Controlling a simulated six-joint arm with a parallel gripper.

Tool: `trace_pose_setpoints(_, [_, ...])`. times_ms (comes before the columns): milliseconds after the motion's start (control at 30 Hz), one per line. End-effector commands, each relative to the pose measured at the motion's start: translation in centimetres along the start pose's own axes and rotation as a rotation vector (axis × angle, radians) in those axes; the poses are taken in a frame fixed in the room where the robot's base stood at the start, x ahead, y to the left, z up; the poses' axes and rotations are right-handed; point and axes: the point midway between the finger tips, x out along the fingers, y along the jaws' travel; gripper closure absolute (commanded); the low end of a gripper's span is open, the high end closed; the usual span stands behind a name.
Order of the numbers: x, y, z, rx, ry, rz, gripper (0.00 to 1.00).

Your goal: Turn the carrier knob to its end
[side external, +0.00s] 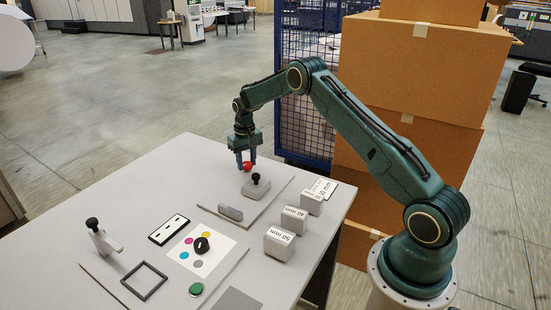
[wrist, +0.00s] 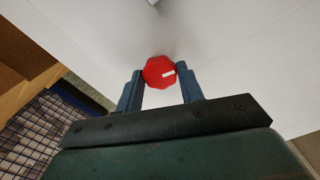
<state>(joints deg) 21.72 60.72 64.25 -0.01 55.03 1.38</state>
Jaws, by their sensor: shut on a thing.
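A red knob (side external: 247,166) with a white mark on its face is at the far end of the grey table. It also shows in the wrist view (wrist: 157,70). My gripper (side external: 246,160) reaches down over it, and its two blue fingers (wrist: 160,75) are shut on the knob from both sides. The white mark points to the right in the wrist view. What lies under the knob is hidden. A black ball knob (side external: 256,178) on a grey block stands just in front of the red knob, on a flat grey plate (side external: 270,200).
Labelled grey blocks (side external: 279,243) stand at the table's right edge. A colour-dot card (side external: 222,240) with a black knob, a green button (side external: 196,289), a black frame (side external: 144,281) and a black-knobbed lever (side external: 103,237) are nearer. Cardboard boxes (side external: 420,70) stand behind.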

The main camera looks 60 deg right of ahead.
Motion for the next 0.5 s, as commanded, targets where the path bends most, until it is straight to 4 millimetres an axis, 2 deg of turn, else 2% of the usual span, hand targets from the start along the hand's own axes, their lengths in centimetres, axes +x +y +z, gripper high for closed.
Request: trace_pose_setpoints(500, [-0.15,0.02,0.00,-0.492,0.000,0.000,0.85])
